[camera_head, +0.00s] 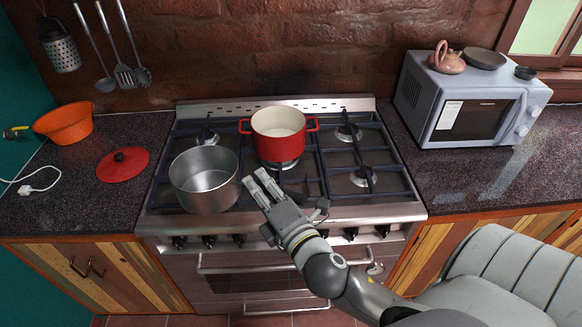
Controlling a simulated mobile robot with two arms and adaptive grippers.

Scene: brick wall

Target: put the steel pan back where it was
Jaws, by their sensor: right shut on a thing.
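The steel pan (205,181) is upright and empty, at the front left of the gas stove (162,209). I cannot tell whether its base rests on the grate or hangs just above it. My right gripper (256,184) reaches in from the lower right and is shut at the pan's right side; the fingers hide the part they grip. My left gripper is not in view.
A red pot (280,139) stands at the stove's back middle, close to my fingers. Its red lid (122,165) and an orange bowl (64,123) lie on the left counter. A microwave (468,103) stands on the right counter. The stove's right burners (363,177) are free.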

